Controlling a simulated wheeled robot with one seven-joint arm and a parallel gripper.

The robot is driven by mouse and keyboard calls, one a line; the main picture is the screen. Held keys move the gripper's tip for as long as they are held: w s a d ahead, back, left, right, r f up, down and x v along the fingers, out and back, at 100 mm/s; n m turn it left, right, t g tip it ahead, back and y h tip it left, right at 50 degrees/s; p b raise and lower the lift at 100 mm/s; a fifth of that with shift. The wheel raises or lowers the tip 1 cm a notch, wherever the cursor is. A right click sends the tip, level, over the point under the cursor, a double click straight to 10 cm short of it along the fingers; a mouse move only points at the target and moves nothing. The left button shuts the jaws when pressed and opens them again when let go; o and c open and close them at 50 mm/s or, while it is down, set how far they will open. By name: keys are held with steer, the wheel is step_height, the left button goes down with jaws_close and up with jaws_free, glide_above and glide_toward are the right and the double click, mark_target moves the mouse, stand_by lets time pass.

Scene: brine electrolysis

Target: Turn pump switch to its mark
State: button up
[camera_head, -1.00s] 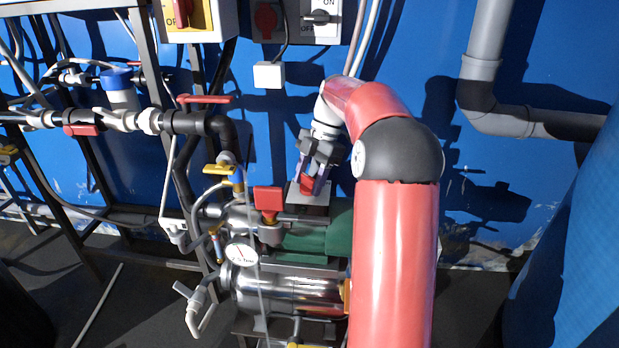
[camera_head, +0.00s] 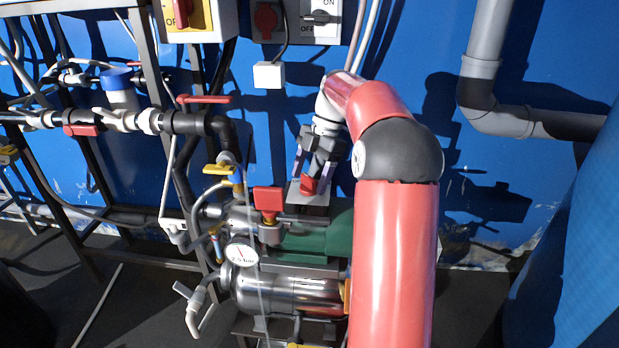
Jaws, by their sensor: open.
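The pump switch (camera_head: 309,187) is a small red knob on a pale plate on top of the green pump motor (camera_head: 328,236). My gripper (camera_head: 311,182) reaches down to it from above, with its fingers open and spread to either side of the red knob. I cannot tell whether the fingers touch it. The gripper hides part of the knob, and the mark for the switch cannot be made out.
A red valve handle (camera_head: 268,200) and a pressure gauge (camera_head: 241,255) sit left of the motor. A switch panel (camera_head: 320,17) is on the blue wall above. Grey pipes (camera_head: 484,70) and a blue tank (camera_head: 570,220) stand at the right.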

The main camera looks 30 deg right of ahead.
steer(key=v, duration=0.6)
steer(key=shift+d+r, duration=0.2)
steer(key=shift+r, duration=0.2)
steer(key=s+a+r+m+t+h, duration=0.2)
steer(key=s+a+r+m+h, duration=0.15)
steer(key=s+a+m, duration=0.85)
steer(key=s+a+f+m+t, duration=0.2)
steer(key=s+a+f+m, duration=0.1)
steer(key=s, duration=0.4)
steer(key=s+a+f+m+t, duration=0.2)
steer(key=s+a+f+m, duration=0.1)
steer(key=s+f+m, duration=0.2)
steer(key=s+f+h, duration=0.1)
steer(key=s+f, duration=0.1)
steer(key=s, duration=0.1)
steer(key=shift+s+a+t, duration=0.25)
steer(key=shift+t, duration=0.05)
